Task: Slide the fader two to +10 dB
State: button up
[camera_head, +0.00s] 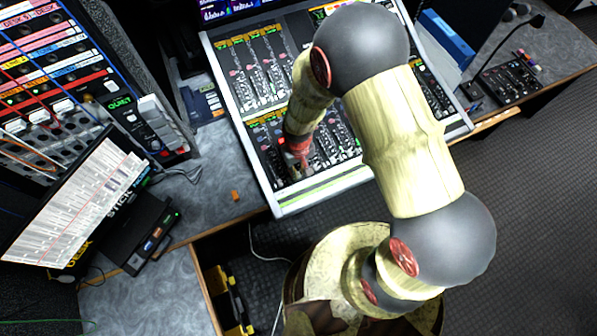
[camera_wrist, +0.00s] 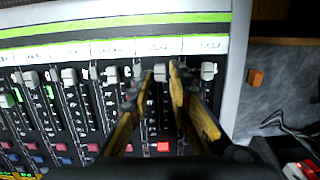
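The fader two cap (camera_wrist: 160,72), small and light grey, sits at the label-strip end of its slot, second from the right edge of the mixer in the wrist view. My gripper (camera_wrist: 157,74) has its two yellow and dark fingers on either side of this cap, partly open. Whether either finger touches it I cannot tell. The neighbouring fader one cap (camera_wrist: 208,70) is to the right, outside the fingers. In the head view my gripper (camera_head: 296,172) is low over the front left corner of the mixing desk (camera_head: 325,187), hiding the fader there.
More grey fader caps (camera_wrist: 68,75) line up to the left of my fingers. Coloured buttons (camera_wrist: 163,147) lie nearer the wrist. A small orange block (camera_head: 235,196) is on the grey counter left of the desk. A monitor (camera_head: 85,195) stands further left.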

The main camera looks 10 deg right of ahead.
jog(key=shift+f, duration=1.1)
jog(key=shift+c, duration=1.1)
grip_shut()
